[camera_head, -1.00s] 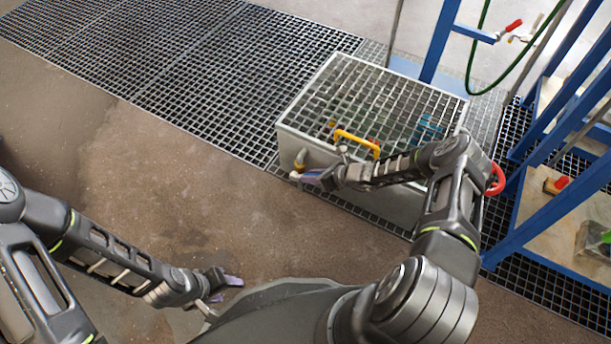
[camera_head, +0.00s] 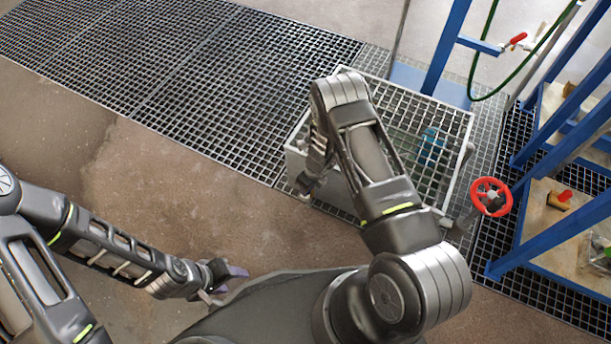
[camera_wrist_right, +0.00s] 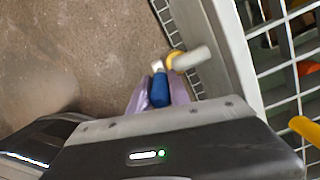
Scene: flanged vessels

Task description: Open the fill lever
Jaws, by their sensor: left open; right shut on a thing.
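A blue-handled lever (camera_wrist_right: 159,92) shows in the right wrist view, below a pale pipe end (camera_wrist_right: 190,60) with a yellow ring on the tank's outer wall. I take it for the fill lever. My right gripper (camera_wrist_right: 158,98) is shut on the blue handle, its purple fingers on either side. In the head view my right arm hides the lever and these fingertips. The grey tank (camera_head: 293,163) with a grated top stands under that arm. My left gripper (camera_head: 237,276) is open and empty, low over the floor, away from the tank.
A red handwheel (camera_head: 491,196) stands at the tank's right. A yellow handle (camera_wrist_right: 305,130) lies over the tank grating. A blue frame (camera_head: 555,225) rises at the right, with a red-handled valve (camera_head: 516,40) and green hose behind. Brown floor (camera_head: 160,190) at left is clear.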

